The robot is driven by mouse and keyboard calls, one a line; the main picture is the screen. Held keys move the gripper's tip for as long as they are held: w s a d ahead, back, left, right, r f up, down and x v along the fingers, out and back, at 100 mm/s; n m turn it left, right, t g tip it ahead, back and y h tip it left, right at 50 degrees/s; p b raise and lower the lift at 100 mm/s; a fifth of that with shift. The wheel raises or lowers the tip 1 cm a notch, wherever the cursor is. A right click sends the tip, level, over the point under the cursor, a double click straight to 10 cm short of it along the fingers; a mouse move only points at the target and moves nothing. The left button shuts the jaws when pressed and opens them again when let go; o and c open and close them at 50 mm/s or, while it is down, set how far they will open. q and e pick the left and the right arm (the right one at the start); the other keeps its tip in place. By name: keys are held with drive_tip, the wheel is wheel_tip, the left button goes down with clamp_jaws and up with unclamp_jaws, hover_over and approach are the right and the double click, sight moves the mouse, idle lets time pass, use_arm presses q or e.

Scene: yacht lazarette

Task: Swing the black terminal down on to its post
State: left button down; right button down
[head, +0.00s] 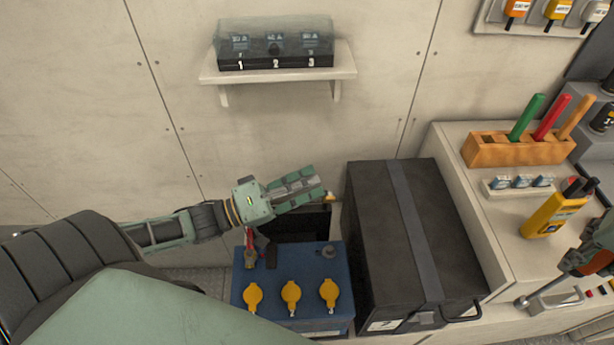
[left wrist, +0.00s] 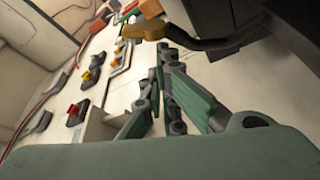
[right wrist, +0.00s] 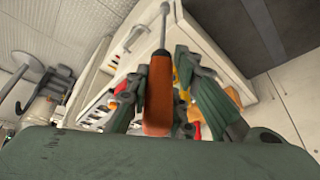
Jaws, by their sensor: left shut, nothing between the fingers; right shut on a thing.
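The black terminal is a brass-coloured end (head: 330,197) on a black cable, raised behind the blue battery (head: 296,262). In the left wrist view the black cable (left wrist: 222,45) and its brass end (left wrist: 143,29) are just beyond my fingers. The bare grey post (head: 328,252) is at the battery's back right. My left gripper (head: 316,185) is shut and empty, its tips close beside the terminal; I cannot tell whether they touch. My right gripper (right wrist: 160,85) is shut on an orange-handled tool (right wrist: 158,105) with a metal shaft, at the far right.
A red cable terminal (head: 250,254) sits at the battery's back left. Yellow caps (head: 291,293) line its top. A strapped black box (head: 375,230) stands close on its right. A counter holds a wooden tool block (head: 485,150) and a yellow meter (head: 545,217). A shelf (head: 210,75) is above.

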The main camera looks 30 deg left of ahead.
sight(332, 202)
use_arm(q)
drive_tip(key=shift+s, duration=0.15)
use_arm(e)
drive_tip(key=shift+r, duration=0.1)
use_arm(q)
drive_tip(key=shift+s+d+m, duration=0.2)
drive_tip(key=shift+m, duration=0.3)
use_arm(e)
drive_tip(key=shift+r+p, duration=0.25)
drive_tip(key=shift+p, duration=0.05)
drive_tip(key=shift+r+p, duration=0.65)
drive_tip(key=shift+p, duration=0.05)
use_arm(q)
drive_tip(key=shift+m+h, duration=0.3)
drive_tip(key=shift+h, duration=0.1)
drive_tip(key=shift+s+d+f+p, duration=0.1)
drive_tip(key=shift+s+d+f, duration=0.25)
drive_tip(key=shift+s+d, duration=0.25)
drive_tip(key=shift+s+d+f+p, duration=0.1)
drive_tip(key=shift+s+d+f, duration=0.3)
drive_tip(key=shift+s, duration=0.3)
drive_tip(key=shift+s+d+f+p, duration=0.1)
drive_tip(key=shift+s+d+f, duration=0.25)
drive_tip(key=shift+s+d, duration=0.25)
use_arm(e)
drive_tip(key=shift+r, duration=0.3)
use_arm(q)
drive_tip(key=shift+s+a, duration=0.15)
